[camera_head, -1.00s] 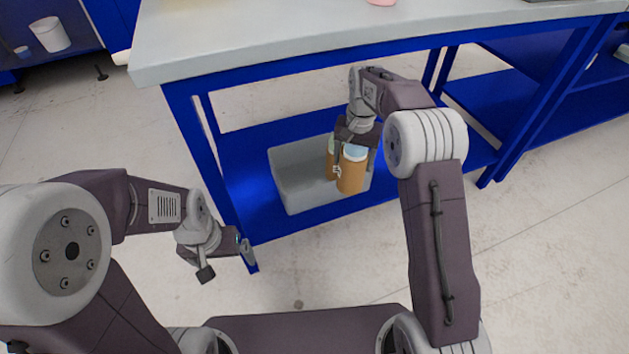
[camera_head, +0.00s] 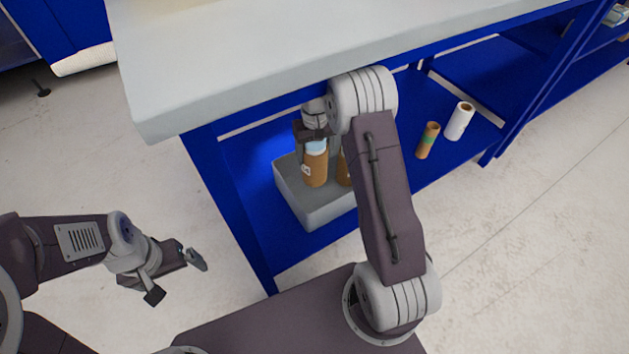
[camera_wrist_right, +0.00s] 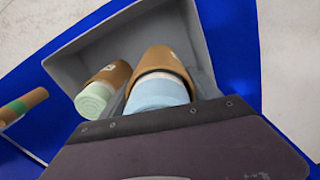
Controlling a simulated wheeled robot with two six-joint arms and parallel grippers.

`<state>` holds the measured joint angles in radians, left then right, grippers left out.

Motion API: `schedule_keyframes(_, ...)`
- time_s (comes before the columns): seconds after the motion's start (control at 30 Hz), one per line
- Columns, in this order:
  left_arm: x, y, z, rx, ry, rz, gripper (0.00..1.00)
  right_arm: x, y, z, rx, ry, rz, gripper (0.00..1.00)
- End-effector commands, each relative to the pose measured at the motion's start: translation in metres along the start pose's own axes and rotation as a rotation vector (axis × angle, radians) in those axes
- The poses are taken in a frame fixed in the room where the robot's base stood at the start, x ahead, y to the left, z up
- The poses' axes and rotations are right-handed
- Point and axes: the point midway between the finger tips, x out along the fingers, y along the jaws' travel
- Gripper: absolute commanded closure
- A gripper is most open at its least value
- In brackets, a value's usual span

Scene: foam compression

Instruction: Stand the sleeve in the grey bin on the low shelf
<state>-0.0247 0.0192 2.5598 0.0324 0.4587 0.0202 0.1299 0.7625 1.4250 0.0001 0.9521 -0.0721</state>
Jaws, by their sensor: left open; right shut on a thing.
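The held brown sleeve (camera_head: 315,168) has a pale blue foam roll at its top. My right gripper (camera_head: 317,155) is shut on it, inside the outline of the grey bin (camera_head: 300,207) on the low blue shelf. The sleeve looks about upright; whether its base touches the bin floor is hidden. In the right wrist view the sleeve (camera_wrist_right: 163,57) and its blue foam (camera_wrist_right: 158,93) lie ahead of the gripper. A second brown sleeve (camera_wrist_right: 119,73) with pale green foam (camera_wrist_right: 95,98) stands beside it in the bin. My left gripper (camera_head: 177,276) is open and empty, away from the shelf.
A brown tube with a green band (camera_head: 428,140) and a white roll (camera_head: 460,121) stand on the shelf (camera_head: 405,180) right of the bin. The grey worktop (camera_head: 240,75) overhangs the shelf. A blue table leg (camera_head: 235,215) stands left of the bin.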

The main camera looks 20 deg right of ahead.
Motion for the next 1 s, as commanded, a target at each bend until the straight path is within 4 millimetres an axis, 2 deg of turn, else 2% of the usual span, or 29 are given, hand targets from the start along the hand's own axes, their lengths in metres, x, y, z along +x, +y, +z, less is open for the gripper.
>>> schedule_keyframes(0.17, 0.004, 0.000, 0.001, 0.000, 0.000, 0.000, 0.03, 0.006, 0.001, 0.000, -0.002, 0.000, 0.000, 0.94)
schedule_keyframes(0.27, 0.018, 0.000, 0.002, 0.000, 0.000, 0.000, 0.03, 0.025, 0.000, 0.001, -0.002, -0.001, 0.000, 0.94)
schedule_keyframes(0.4, 0.044, -0.001, 0.005, 0.000, 0.000, 0.000, 0.03, 0.060, 0.000, 0.001, -0.001, -0.002, 0.000, 0.94)
schedule_keyframes(0.47, 0.048, -0.001, 0.005, 0.000, 0.000, 0.000, 0.03, 0.067, 0.000, 0.000, -0.001, 0.000, 0.000, 0.94)
schedule_keyframes(0.6, 0.047, -0.001, 0.005, 0.000, 0.000, 0.000, 0.03, 0.067, 0.000, 0.000, -0.001, 0.001, 0.000, 0.94)
schedule_keyframes(0.8, 0.075, -0.001, 0.008, 0.000, 0.000, 0.000, 0.03, 0.104, 0.000, 0.001, -0.001, 0.000, 0.000, 0.94)
schedule_keyframes(1.0, 0.071, -0.001, 0.007, 0.000, 0.000, 0.000, 0.03, 0.101, 0.000, 0.000, -0.001, 0.001, 0.000, 0.94)
